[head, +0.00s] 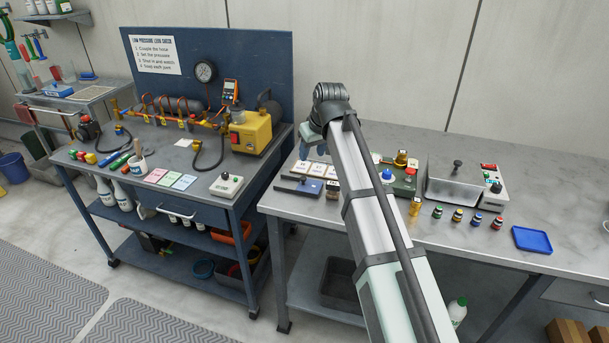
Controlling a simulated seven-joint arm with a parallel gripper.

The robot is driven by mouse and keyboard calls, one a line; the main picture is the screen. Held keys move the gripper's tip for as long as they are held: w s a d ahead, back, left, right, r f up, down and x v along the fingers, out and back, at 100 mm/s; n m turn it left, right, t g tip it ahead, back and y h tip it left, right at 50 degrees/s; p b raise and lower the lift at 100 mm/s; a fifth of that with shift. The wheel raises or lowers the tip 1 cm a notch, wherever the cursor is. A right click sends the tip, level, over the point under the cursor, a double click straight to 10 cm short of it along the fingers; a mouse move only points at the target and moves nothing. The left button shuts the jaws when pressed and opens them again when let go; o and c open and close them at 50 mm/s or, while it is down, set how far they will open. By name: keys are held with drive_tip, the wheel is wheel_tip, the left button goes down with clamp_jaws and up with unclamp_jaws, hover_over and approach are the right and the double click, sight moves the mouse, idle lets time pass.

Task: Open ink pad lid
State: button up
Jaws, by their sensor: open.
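A flat dark blue case with a small dark knob, which looks like the ink pad (291,186), lies near the left front edge of the right-hand bench. Its lid looks shut, though it is small in the picture. My gripper (304,152) hangs above the back left part of this bench, up and behind the case and apart from it. It is open and appears empty. My own arm partly hides it, so its fingertips are hard to make out.
Pale labelled cards (315,169) lie behind the case. My arm crosses the bench and hides its middle. To the right stand a metal tank (455,188), several small capped bottles (457,216) and a blue tray (532,240). The left bench holds a yellow pump (252,133).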

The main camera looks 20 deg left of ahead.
sight(303, 177)
drive_tip(key=x, duration=1.2)
drive_tip(key=shift+a+f, duration=0.1)
drive_tip(key=shift+f, duration=0.25)
drive_tip(key=shift+c, duration=0.4)
clamp_jaws()
